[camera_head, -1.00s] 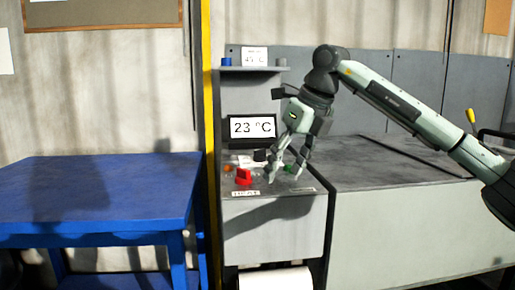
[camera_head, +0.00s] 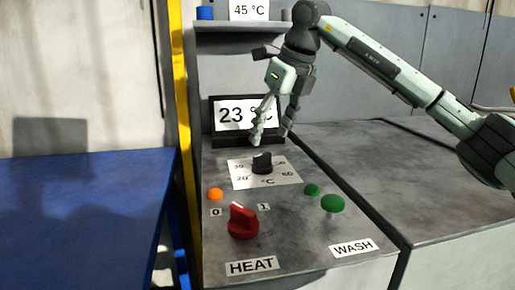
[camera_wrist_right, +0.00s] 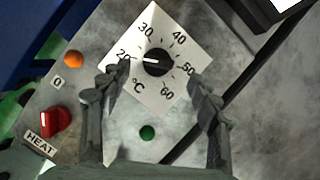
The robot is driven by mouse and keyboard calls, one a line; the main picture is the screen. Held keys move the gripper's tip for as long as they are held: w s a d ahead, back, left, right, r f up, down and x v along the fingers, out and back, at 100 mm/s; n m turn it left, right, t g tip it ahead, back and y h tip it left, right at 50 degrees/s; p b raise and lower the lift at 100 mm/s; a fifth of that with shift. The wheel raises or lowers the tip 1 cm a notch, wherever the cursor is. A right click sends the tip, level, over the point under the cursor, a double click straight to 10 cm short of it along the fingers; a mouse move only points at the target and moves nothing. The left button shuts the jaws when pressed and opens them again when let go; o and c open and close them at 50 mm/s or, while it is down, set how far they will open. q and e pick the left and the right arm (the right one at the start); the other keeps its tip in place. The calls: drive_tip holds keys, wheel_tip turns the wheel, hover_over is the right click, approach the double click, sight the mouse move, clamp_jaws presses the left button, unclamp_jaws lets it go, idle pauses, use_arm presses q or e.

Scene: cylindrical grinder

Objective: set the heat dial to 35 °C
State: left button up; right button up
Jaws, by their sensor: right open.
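The heat dial is a black knob (camera_head: 262,163) on a white scale plate (camera_head: 285,180) marked in °C. It also shows in the right wrist view (camera_wrist_right: 158,62), where its white mark points left, close to 20. The display (camera_head: 230,115) reads 23 °C, partly covered by my gripper. My right gripper (camera_head: 270,137) is open and empty, with its fingers pointing down above the panel. In the right wrist view its fingertips (camera_wrist_right: 159,70) stand on either side of the dial, apart from it. My left gripper is not in view.
A red HEAT switch (camera_head: 243,222), an orange light (camera_head: 215,194) and green WASH controls (camera_head: 332,203) surround the dial. A shelf (camera_head: 240,24) above carries a 45 °C card (camera_head: 249,10). A blue table (camera_head: 80,210) stands left, beyond a yellow post (camera_head: 181,120).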

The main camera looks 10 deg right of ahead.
sight(262, 154)
drive_tip(key=x, duration=0.6)
drive_tip(key=shift+s, duration=0.2)
drive_tip(key=shift+w+a+f, duration=0.15)
drive_tip(key=shift+f, duration=0.2)
drive_tip(key=shift+w+f, duration=0.1)
drive_tip(key=shift+f, duration=0.1)
drive_tip(key=c, duration=0.9)
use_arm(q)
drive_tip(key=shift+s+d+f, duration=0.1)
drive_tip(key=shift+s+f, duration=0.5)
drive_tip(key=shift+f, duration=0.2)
use_arm(e)
drive_tip(key=shift+c, duration=1.1)
